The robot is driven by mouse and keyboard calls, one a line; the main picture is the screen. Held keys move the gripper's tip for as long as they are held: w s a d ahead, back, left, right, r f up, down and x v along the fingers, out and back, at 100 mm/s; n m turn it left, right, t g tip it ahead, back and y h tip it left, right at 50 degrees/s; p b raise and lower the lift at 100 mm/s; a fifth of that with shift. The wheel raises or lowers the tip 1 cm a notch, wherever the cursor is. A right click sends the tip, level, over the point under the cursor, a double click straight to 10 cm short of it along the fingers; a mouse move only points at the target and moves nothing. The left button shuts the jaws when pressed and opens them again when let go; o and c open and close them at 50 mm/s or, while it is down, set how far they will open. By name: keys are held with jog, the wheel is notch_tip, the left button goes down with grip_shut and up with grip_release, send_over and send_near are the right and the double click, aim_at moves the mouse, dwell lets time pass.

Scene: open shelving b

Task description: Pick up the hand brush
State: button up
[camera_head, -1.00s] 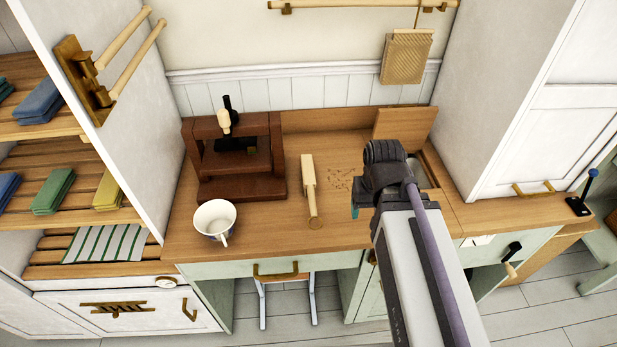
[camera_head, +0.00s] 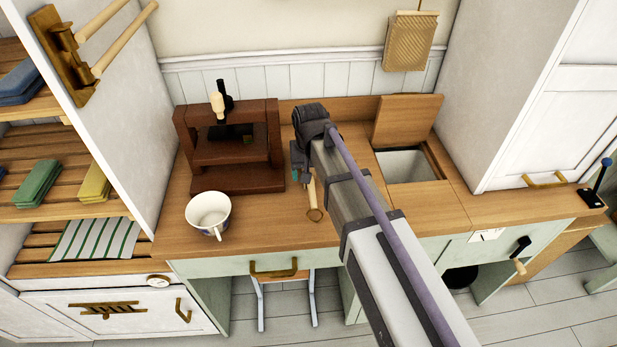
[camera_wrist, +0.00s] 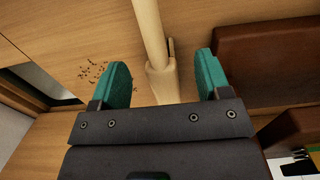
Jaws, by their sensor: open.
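The hand brush (camera_head: 313,198) is pale wood and lies on the wooden counter. In the head view my arm hides most of it, and only its handle end with a ring shows. In the wrist view the brush (camera_wrist: 150,35) runs down from the top edge, its wider block lying between and beyond my two teal fingers. My gripper (camera_wrist: 163,65) is open over it, one finger to each side, with nothing held. In the head view my gripper (camera_head: 302,176) is above the brush. The exact gap in height cannot be told.
A dark brown wooden press (camera_head: 235,180) stands left of the brush, close to my gripper. A white cup (camera_head: 208,212) sits near the counter's front edge. Crumbs (camera_wrist: 92,72) lie beside the brush. An open lid (camera_head: 405,120) stands over a recessed bin (camera_head: 407,165) at right.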

notch_tip(320, 180, down, 6)
jog(key=b, duration=0.5)
jog(key=shift+d+r, duration=0.1)
jog(key=shift+r, duration=0.4)
jog(key=shift+c, duration=0.2)
grip_shut()
